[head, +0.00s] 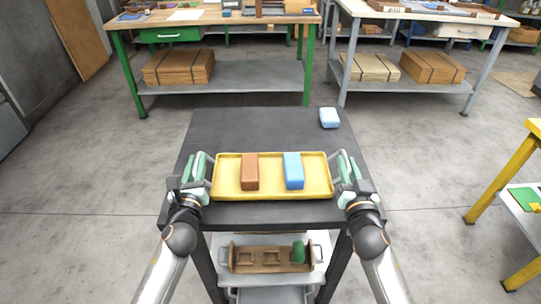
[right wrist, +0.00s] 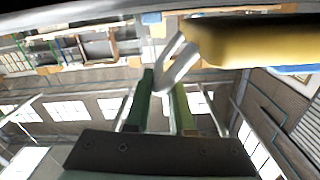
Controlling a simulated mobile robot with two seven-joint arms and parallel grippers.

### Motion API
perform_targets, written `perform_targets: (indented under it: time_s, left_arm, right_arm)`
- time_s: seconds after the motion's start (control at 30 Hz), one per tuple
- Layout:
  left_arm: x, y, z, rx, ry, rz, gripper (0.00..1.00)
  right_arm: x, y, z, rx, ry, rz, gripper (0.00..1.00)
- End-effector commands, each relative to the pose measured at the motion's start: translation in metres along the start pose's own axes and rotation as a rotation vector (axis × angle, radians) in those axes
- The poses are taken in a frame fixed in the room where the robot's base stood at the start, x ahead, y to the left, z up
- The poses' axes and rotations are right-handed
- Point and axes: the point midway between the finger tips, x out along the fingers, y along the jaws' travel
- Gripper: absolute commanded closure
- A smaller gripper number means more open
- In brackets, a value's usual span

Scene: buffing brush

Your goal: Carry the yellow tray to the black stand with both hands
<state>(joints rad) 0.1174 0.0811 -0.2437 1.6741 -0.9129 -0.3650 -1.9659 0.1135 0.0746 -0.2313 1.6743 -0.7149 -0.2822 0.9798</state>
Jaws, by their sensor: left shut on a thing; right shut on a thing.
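The yellow tray (head: 272,191) is over the near part of the black stand (head: 260,128); I cannot tell whether it touches the top. A brown block (head: 250,172) and a blue block (head: 293,171) sit in the tray, apart. My left gripper (head: 203,168) is shut on the tray's left handle. My right gripper (head: 345,168) is shut on the right handle. In the right wrist view, the green fingers of this gripper (right wrist: 164,88) are at the grey metal handle (right wrist: 176,66), beside the yellow tray wall (right wrist: 245,42).
A light blue block (head: 329,118) lies at the stand's far right corner. A wooden carrier (head: 270,257) with a green item stands on a lower shelf. Workbenches (head: 215,16) stand behind, a yellow-framed table (head: 525,160) at right. The stand's far top is mostly clear.

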Motion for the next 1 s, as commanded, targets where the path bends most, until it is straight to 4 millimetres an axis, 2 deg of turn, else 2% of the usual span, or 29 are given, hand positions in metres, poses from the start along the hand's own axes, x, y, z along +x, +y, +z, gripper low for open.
perform_targets:
  time_s: [0.03, 0.2, 0.23, 0.47, 0.77, 0.87, 1.0]
  left_arm:
    - [0.001, 0.006, -0.004, 0.006, -0.004, 0.010, 1.00]
    - [0.001, 0.007, -0.013, 0.006, -0.004, 0.010, 1.00]
    - [0.001, 0.007, -0.011, 0.006, -0.001, 0.011, 0.75]
    - [0.000, 0.005, -0.011, 0.003, 0.000, 0.006, 0.49]
    - [-0.002, 0.003, -0.011, 0.001, 0.000, 0.002, 0.48]
    - [-0.009, 0.003, -0.011, 0.002, 0.001, 0.003, 0.48]
    - [-0.032, 0.003, -0.012, 0.003, 0.002, 0.001, 0.48]
  right_arm:
    - [0.001, 0.006, 0.004, -0.007, 0.003, 0.010, 1.00]
    - [0.001, 0.008, 0.013, -0.007, 0.003, 0.010, 1.00]
    - [0.001, 0.008, 0.011, -0.007, 0.000, 0.011, 0.75]
    - [0.000, 0.005, 0.011, -0.003, -0.001, 0.007, 0.49]
    - [0.000, 0.003, 0.011, -0.001, 0.000, 0.003, 0.48]
    - [0.000, 0.003, 0.011, -0.001, 0.000, 0.002, 0.48]
    - [0.000, 0.003, 0.011, 0.000, 0.000, 0.002, 0.48]
